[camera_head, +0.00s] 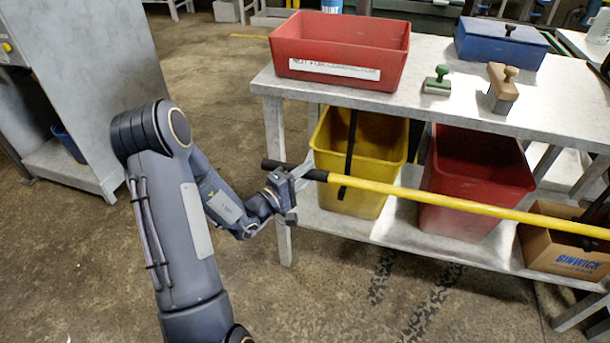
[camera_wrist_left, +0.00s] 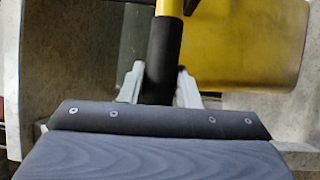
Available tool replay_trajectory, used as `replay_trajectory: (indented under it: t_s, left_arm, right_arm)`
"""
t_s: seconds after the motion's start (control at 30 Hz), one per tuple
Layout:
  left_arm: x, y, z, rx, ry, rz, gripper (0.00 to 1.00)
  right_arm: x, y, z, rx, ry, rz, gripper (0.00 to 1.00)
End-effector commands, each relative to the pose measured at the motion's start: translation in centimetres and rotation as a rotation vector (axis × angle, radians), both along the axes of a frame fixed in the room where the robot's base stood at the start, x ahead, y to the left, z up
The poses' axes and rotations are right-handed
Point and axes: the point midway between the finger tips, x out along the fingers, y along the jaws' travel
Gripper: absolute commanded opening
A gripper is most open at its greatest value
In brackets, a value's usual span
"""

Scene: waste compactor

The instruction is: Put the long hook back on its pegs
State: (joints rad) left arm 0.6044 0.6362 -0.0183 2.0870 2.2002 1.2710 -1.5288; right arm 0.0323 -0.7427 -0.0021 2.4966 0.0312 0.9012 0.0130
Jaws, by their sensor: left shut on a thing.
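The long hook is a yellow pole (camera_head: 430,194) with a black grip (camera_head: 318,175). It runs almost level, sloping slightly down to the right, and leaves the head view at the right edge. Its hook end is not visible. My left gripper (camera_head: 297,178) is shut on the black grip near its left end. In the left wrist view the grip (camera_wrist_left: 162,65) stands between the two grey fingers (camera_wrist_left: 160,88), with yellow pole beyond it. The pole is in front of the bench and its bins. I cannot make out the pegs. My right gripper is not identifiable in view.
A grey bench (camera_head: 440,109) carries a red tray (camera_head: 340,46), a blue box (camera_head: 500,42) and two handled blocks. A yellow bin (camera_head: 370,140), a red bin (camera_head: 470,190) and a cardboard box (camera_head: 570,255) sit on its lower shelf. The floor (camera_head: 340,300) in front is clear.

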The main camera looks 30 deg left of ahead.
Motion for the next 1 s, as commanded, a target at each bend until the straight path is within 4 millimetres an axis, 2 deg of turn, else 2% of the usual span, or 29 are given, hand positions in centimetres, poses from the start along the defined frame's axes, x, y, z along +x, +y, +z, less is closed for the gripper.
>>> replay_trajectory:
  t_s: [0.1, 0.47, 0.5, 0.63, 0.67, 1.0]
  left_arm:
    - [0.03, -0.04, -0.36, -0.005, -0.004, -0.001, 0.00]
    - [0.03, -0.04, -0.37, -0.005, -0.004, -0.001, 0.00]
    - [0.03, -0.04, -0.38, -0.005, -0.004, -0.001, 0.35]
    - [0.02, -0.04, -0.41, -0.003, -0.003, -0.001, 0.52]
    - [0.02, -0.03, -0.42, -0.003, -0.003, -0.001, 0.55]
    - [-0.52, 0.19, -0.64, 0.003, 0.002, 0.002, 0.55]
  right_arm:
    - [0.01, 0.00, -0.54, 0.000, 0.000, 0.000, 0.37]
    - [0.01, 0.00, -0.55, 0.000, 0.000, 0.000, 0.37]
    - [0.01, 0.00, -0.55, 0.000, 0.000, 0.000, 0.37]
    - [0.00, 0.00, -0.56, 0.000, 0.000, 0.000, 0.37]
    - [0.00, 0.00, -0.56, 0.000, 0.000, 0.000, 0.37]
    - [0.01, 0.00, -0.49, 0.000, 0.000, 0.000, 0.37]
